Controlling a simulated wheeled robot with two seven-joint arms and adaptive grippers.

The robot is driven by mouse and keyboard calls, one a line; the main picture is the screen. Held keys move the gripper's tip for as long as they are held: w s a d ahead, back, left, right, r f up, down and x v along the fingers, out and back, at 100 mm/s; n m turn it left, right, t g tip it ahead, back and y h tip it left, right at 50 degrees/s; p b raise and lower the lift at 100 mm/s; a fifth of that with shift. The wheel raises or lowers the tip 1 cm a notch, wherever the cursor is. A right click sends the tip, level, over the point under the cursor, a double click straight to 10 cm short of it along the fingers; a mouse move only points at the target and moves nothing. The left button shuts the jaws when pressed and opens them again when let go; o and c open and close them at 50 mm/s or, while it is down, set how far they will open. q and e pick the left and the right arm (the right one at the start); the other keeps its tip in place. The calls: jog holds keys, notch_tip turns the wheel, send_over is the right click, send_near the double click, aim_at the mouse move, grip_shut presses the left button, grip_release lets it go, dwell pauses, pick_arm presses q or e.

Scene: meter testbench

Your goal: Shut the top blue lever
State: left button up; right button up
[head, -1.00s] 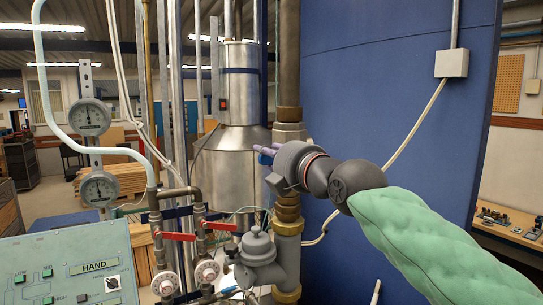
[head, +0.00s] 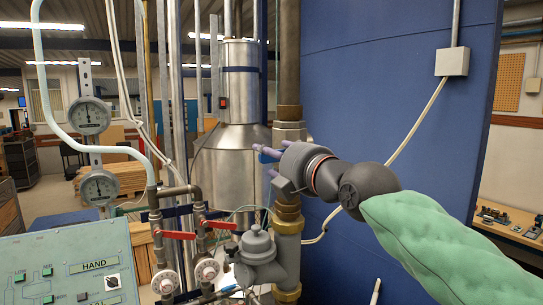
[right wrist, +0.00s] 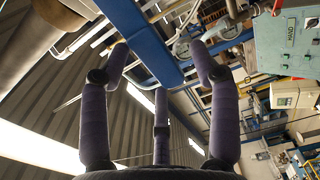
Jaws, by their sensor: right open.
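In the right wrist view a broad blue bar (right wrist: 145,42), which looks like the blue lever, runs between the spread fingers of my right gripper (right wrist: 160,50). No finger is clearly closed on it. In the head view my right gripper (head: 264,154) points left in front of the thick vertical pipe. A small blue piece (head: 268,157) shows by its fingertips, with most of it hidden by the fingers. I cannot tell whether the fingers touch it. My left gripper is not in view.
Two red levers (head: 176,235) sit on valves at lower left. A grey valve body (head: 258,247) stands below my right gripper. A steel tank (head: 232,165) is behind, a blue panel (head: 400,80) on the right. The control panel (head: 65,270) is at lower left.

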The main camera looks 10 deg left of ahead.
jog(key=v, duration=1)
